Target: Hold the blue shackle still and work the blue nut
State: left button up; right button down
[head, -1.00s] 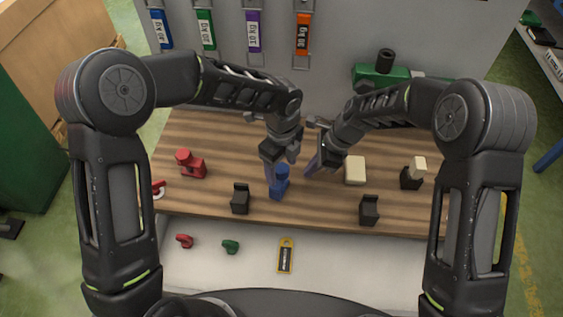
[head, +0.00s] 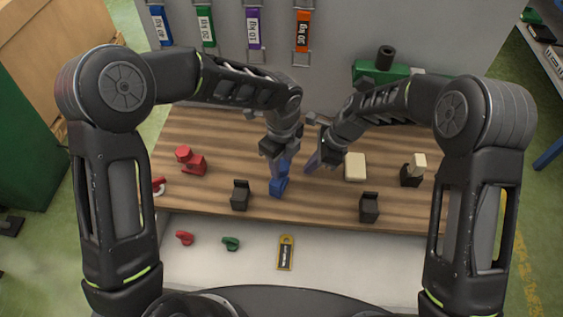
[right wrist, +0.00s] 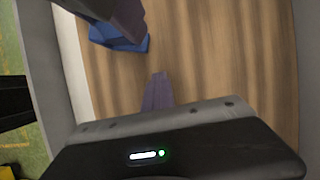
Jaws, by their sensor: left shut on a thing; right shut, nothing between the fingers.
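The blue shackle (head: 278,187) stands on the wooden bench top, in the middle near the front. My left gripper (head: 282,164) is over it from above and is shut on it. Which blue part the fingers clasp, and the blue nut itself, I cannot make out behind the fingers. My right gripper (head: 311,164) is shut and empty, a little to the right of the blue shackle and apart from it. In the right wrist view, its closed fingertips (right wrist: 158,90) point at bare wood, with the blue shackle (right wrist: 130,42) beyond, partly covered by a left finger.
A red shackle (head: 191,162) stands left on the bench. Black blocks (head: 240,196) (head: 369,208) stand near the front edge. A cream block (head: 355,167) lies right. A red piece (head: 184,238), a green piece (head: 231,243) and a yellow tag (head: 286,252) lie on the white front surface.

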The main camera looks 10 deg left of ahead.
pick_arm(q)
jog(key=n, duration=0.6)
grip_shut()
jog(key=n, duration=0.6)
jog(key=n, duration=0.6)
